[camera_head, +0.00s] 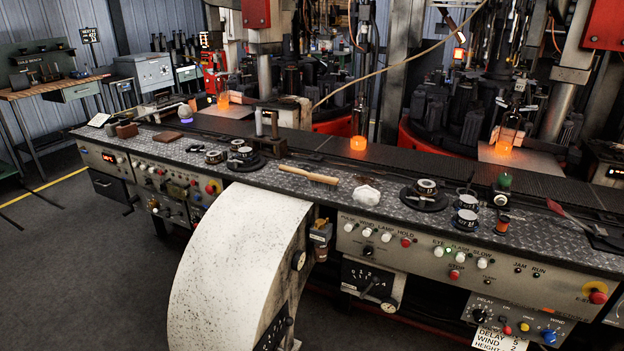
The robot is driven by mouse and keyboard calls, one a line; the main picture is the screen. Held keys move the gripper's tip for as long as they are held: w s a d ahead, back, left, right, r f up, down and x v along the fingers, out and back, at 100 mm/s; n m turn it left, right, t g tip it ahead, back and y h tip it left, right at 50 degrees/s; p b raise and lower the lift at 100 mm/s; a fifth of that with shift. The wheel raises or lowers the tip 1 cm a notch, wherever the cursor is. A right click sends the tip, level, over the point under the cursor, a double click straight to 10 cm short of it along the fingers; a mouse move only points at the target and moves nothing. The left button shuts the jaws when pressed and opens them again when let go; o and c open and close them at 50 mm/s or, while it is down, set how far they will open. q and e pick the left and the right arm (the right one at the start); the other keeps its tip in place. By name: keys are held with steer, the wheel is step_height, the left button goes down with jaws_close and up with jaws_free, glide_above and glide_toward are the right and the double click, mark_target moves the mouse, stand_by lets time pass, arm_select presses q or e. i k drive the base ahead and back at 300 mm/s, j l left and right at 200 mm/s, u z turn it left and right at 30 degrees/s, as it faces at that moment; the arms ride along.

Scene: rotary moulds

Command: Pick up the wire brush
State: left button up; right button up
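What looks like the wire brush (309,175) lies on the dark metal-plate top of the long console. It has a light wooden handle running from upper left to lower right, with a darker head at its right end. Its bristles are too small to make out clearly. Neither of my grippers is in view, and nothing touches the brush.
A crumpled white cloth (366,194) lies right of the brush. A dark upright fixture (270,132) stands to its left. Round dial pieces (425,190) sit farther right. A big white curved housing (238,262) juts out in front. Glowing orange pieces (358,143) stand behind.

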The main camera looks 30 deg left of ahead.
mark_target(329, 183)
steer(key=i+l, duration=0.15)
steer(key=i, duration=0.35)
steer(key=i+l+u, duration=0.15)
steer(key=i, duration=0.4)
